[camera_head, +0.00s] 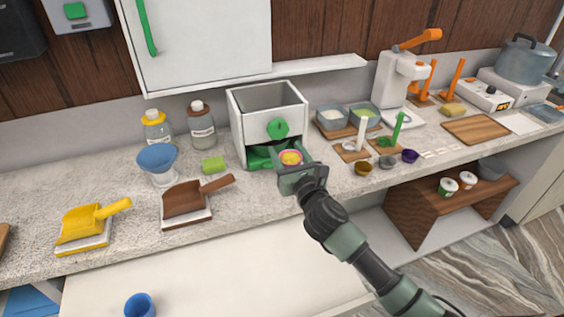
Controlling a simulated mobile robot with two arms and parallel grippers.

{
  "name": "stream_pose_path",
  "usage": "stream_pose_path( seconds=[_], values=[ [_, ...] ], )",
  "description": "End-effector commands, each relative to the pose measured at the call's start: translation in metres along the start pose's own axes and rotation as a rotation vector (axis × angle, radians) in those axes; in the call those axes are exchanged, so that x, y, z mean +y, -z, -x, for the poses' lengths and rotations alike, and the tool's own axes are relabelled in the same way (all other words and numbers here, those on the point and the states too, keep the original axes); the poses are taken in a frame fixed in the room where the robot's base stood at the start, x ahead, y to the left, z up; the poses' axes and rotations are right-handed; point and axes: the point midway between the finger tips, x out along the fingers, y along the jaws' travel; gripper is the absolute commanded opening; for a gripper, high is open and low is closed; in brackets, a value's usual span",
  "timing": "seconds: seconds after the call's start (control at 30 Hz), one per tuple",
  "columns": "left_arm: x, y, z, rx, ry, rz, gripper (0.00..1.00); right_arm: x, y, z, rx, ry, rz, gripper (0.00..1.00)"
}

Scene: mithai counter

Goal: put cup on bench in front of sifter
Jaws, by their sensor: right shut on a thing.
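My right gripper (290,163) reaches in from the lower right and is shut on a small cup (290,157) with a pink rim and yellow inside. The cup is just in front of a white open-topped box with a green knob, which looks like the sifter (244,123). Green parts show at the box's lower opening, behind the gripper. The gripper hides the cup's lower part, so I cannot tell whether it touches the bench (115,205). My left gripper is not in view.
A blue cup (140,306) is below the bench.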

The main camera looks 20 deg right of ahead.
Motion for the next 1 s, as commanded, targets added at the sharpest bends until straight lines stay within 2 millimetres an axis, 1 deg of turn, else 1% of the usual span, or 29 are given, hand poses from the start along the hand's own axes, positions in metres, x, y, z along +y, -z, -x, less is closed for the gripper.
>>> stream_pose_path(
  seconds=[0.03, 0.17, 0.2, 0.23, 0.47, 0.6, 0.67, 0.77, 1.0],
  values=[
    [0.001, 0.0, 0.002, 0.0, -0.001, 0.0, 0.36, 0.0, -0.003, -0.013, -0.002, 0.001, -0.001, 0.11],
    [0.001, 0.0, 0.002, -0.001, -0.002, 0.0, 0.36, 0.001, -0.002, -0.038, -0.001, 0.0, -0.002, 0.11],
    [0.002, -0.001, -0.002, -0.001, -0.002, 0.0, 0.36, 0.001, 0.012, -0.036, 0.004, 0.0, -0.004, 0.11],
    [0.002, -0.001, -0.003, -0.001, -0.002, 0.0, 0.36, 0.001, 0.017, -0.035, 0.005, 0.0, -0.003, 0.11],
    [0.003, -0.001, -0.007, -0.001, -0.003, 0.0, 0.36, 0.001, 0.036, -0.034, 0.001, -0.001, -0.003, 0.11],
    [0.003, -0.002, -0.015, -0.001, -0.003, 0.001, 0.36, 0.001, 0.059, -0.034, 0.002, 0.0, -0.005, 0.11],
    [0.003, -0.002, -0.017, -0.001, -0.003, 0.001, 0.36, 0.001, 0.066, -0.034, 0.002, 0.0, -0.004, 0.11],
    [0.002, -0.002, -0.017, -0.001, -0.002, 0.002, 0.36, 0.0, 0.071, -0.038, 0.0, 0.0, -0.003, 0.11],
    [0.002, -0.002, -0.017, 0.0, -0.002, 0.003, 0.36, 0.0, 0.07, -0.038, -0.001, -0.001, 0.0, 0.11]
  ],
)
